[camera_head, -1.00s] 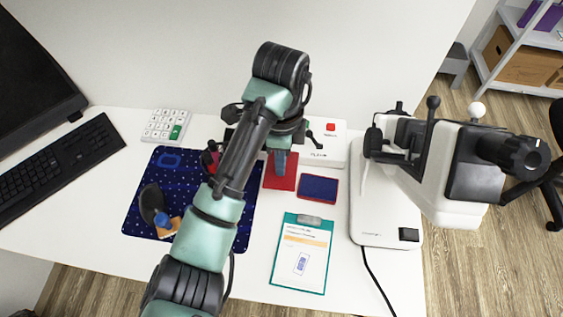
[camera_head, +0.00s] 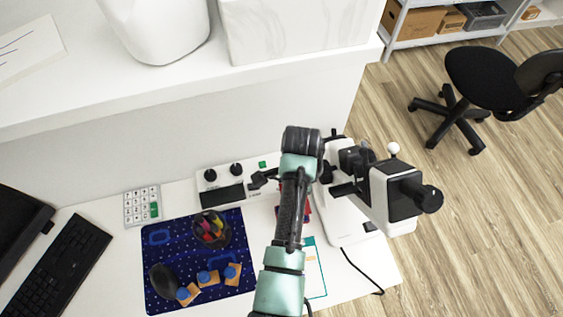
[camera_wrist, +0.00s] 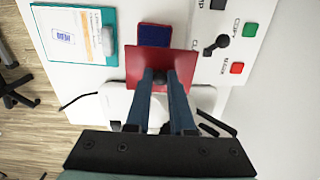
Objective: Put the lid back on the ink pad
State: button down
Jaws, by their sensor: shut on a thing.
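My gripper (camera_wrist: 160,80) is shut on the knob of the red square lid (camera_wrist: 138,66) in the wrist view. The ink pad (camera_wrist: 154,36), dark blue with a thin red rim, lies uncovered on the white desk. The lid hides the pad's near edge in the wrist view; I cannot tell how high the lid is above the desk. In the head view my arm hides my gripper and most of the lid and pad; only slivers of red show beside the arm.
The clipboard (camera_wrist: 75,35) lies beside the pad. The white control box (camera_head: 229,189) and the white microscope-like device (camera_head: 380,195) flank the work area.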

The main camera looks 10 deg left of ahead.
jog(key=shift+s+a+f+p, duration=0.1)
jog(key=shift+s+f+p, duration=0.15)
jog(key=shift+s, duration=0.15)
jog(key=shift+s+a+f+p, duration=0.1)
jog(key=shift+s+f+p, duration=0.1)
jog(key=shift+s, duration=0.2)
notch_tip(320, 180, down, 5)
jog(key=b, duration=0.5)
jog(key=shift+d+r, duration=0.1)
jog(key=shift+r, duration=0.05)
jog(key=shift+f+b, duration=0.5)
jog(key=shift+f, duration=0.3)
jog(key=shift+p, duration=0.45)
jog(key=shift+f, duration=0.15)
dwell(1.5)
jog(key=shift+c, duration=1.1)
grip_release()
jog(key=shift+p, duration=0.35)
